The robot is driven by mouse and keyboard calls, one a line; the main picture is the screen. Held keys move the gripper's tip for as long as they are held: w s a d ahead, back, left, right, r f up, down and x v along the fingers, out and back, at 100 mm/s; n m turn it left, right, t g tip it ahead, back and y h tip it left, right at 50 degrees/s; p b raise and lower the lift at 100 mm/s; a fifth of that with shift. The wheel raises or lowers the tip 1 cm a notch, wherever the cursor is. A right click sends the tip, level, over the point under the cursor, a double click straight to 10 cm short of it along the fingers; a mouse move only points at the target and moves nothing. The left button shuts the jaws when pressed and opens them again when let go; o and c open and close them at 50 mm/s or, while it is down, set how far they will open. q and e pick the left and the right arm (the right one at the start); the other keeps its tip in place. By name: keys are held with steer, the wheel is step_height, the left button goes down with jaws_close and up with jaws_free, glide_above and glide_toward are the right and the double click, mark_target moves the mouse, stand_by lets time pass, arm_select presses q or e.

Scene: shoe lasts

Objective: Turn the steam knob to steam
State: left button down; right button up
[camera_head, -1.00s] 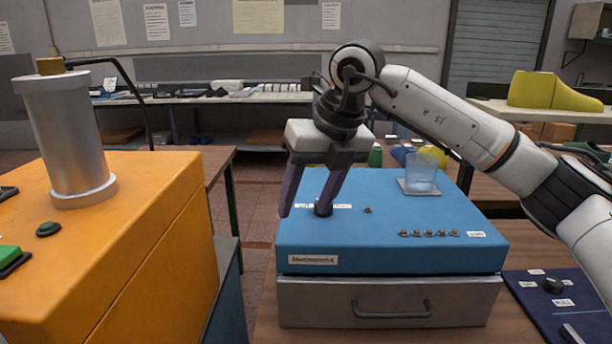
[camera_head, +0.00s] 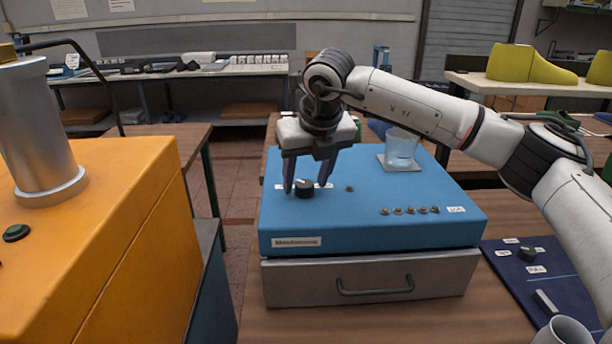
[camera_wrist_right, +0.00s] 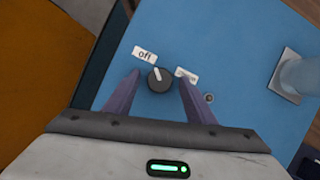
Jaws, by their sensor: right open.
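The steam knob (camera_head: 304,188) is a small black round knob on top of the blue machine (camera_head: 400,195). In the right wrist view the knob (camera_wrist_right: 160,82) has a white pointer line aimed up and slightly left, towards the "off" label (camera_wrist_right: 145,54). A second label (camera_wrist_right: 186,75) at its right is partly hidden by a finger and cannot be read. My right gripper (camera_head: 306,185) points down with its purple fingers apart, one on each side of the knob. Gaps seem to show beside the knob; I see no clear contact. My left gripper is out of view.
A glass (camera_head: 402,146) stands on a pale square pad at the machine's back right. Several small buttons (camera_head: 410,210) line its front right. An orange machine (camera_head: 110,230) with a metal cylinder is at left. A dark blue panel (camera_head: 530,265) and a cup (camera_head: 562,331) are at right.

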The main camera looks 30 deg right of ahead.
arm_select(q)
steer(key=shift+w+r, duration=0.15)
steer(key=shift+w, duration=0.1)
arm_select(e)
steer(key=shift+f, duration=0.1)
steer(key=shift+c, duration=0.3)
steer(key=c, duration=1)
